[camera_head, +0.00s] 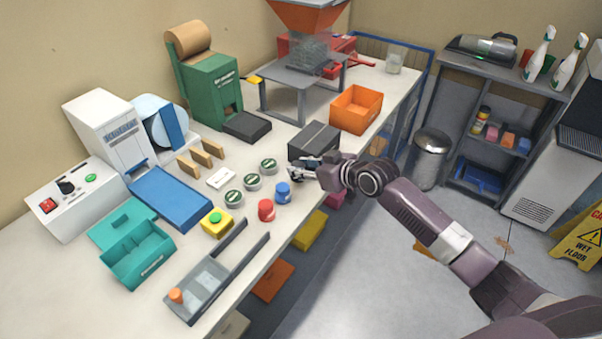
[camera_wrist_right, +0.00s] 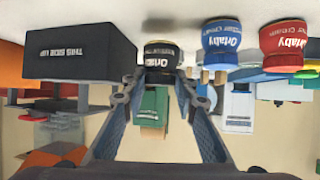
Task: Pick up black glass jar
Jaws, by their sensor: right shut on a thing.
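The black glass jar (camera_wrist_right: 160,56), with a pale label band and lettering, shows in the right wrist view, which is upside down. My right gripper (camera_wrist_right: 160,80) is shut on it, with one finger on each side. In the head view my right gripper (camera_head: 299,173) is at the table's right edge, just beyond the blue jar (camera_head: 283,192). The black jar is hard to make out there, largely hidden by the gripper. A red jar (camera_head: 266,210) stands nearer. The blue jar (camera_wrist_right: 221,46) and red jar (camera_wrist_right: 284,46) also show in the wrist view. My left gripper is not in view.
A dark box (camera_head: 314,140) stands close behind my right gripper. Several green-lidded tins (camera_head: 252,182) stand to its left. A blue tray (camera_head: 171,199) and an orange bin (camera_head: 356,109) are on the white table (camera_head: 60,283). Open floor lies to the right.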

